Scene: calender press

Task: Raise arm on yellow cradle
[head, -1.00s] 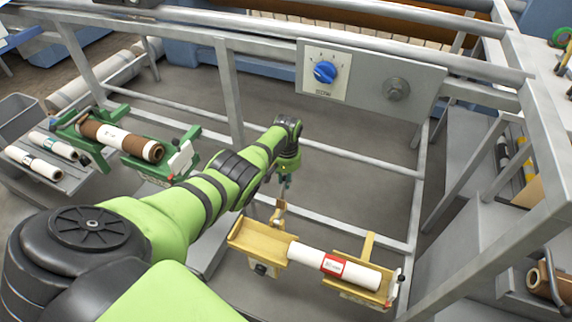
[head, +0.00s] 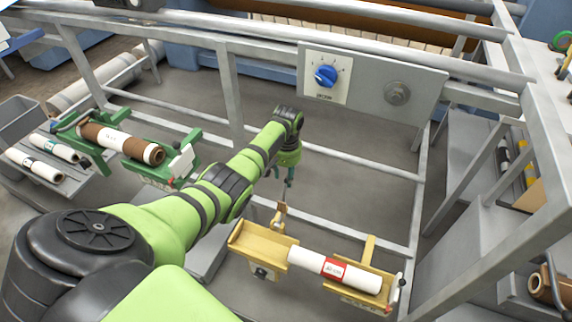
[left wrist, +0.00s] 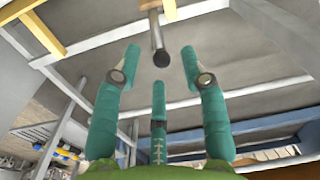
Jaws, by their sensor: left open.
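A small arm (head: 281,212) stands up at the cradle's back left. My left gripper (head: 287,188) is directly above it, pointing down, its teal fingers spread. In the left wrist view, a metal rod with a dark round end (left wrist: 160,58) appears between the open fingertips of that gripper (left wrist: 159,66); I cannot tell whether they touch it. The right gripper is not in view.
A green cradle (head: 185,160) with a brown and white roll (head: 110,140) stands at left. Grey frame rails (head: 360,165) run behind the yellow cradle. A panel with a blue dial (head: 326,76) hangs above. Floor between the rails is open.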

